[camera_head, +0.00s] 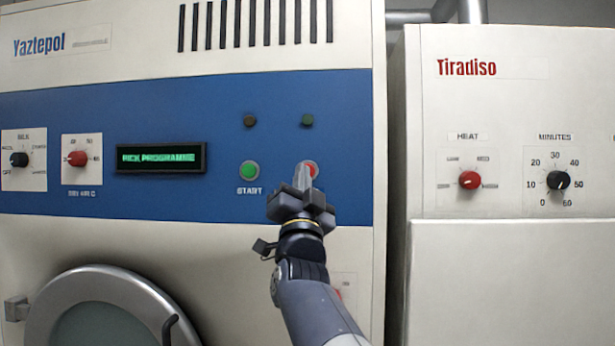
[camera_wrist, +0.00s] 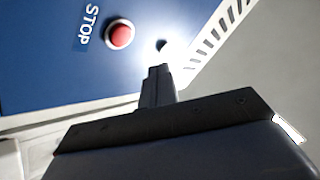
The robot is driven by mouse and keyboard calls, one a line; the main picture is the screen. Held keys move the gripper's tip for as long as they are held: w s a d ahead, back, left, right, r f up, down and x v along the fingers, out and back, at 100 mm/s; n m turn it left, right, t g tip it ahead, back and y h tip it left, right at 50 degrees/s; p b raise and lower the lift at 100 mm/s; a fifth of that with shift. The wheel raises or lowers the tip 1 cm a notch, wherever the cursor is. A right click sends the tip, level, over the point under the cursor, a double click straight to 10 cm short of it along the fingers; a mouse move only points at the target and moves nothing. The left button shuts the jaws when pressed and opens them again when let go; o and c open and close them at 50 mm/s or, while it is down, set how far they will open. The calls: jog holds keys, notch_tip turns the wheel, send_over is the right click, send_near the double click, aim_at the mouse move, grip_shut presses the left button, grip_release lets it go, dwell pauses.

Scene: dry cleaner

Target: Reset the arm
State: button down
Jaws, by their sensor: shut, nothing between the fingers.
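My gripper (camera_head: 301,178) is shut and empty, raised in front of the blue panel of the left machine. In the head view its fingertips overlap the red stop button (camera_head: 312,169). In the wrist view the shut fingers (camera_wrist: 158,72) point up the picture, past the right of the red button, which is labelled STOP (camera_wrist: 120,34). A gap shows there between fingers and button. I cannot tell how far the fingertips are from the panel. My arm (camera_head: 315,305) reaches up from the bottom of the head view.
The left machine has a green START button (camera_head: 250,170), a display (camera_head: 161,158) reading "PICK PROGRAMME", two knobs and a round door (camera_head: 98,308). A second machine (camera_head: 510,275) with a red heat knob (camera_head: 470,180) and a black minutes knob (camera_head: 558,180) stands right, across a narrow gap.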

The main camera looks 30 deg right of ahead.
dwell(0.6)
jog(key=p, duration=0.1)
jog(key=w+d+p, duration=0.1)
jog(key=p, duration=0.1)
jog(key=shift+w+r, duration=0.3)
jog(key=shift+p, duration=1)
jog(key=s+a+b, duration=0.2)
jog(key=s, duration=0.1)
jog(key=s+a+b, duration=0.1)
jog(key=shift+s+a+f, duration=0.1)
jog(key=shift+s+f, duration=0.15)
jog(key=shift+s, duration=0.15)
jog(key=shift+w, duration=0.1)
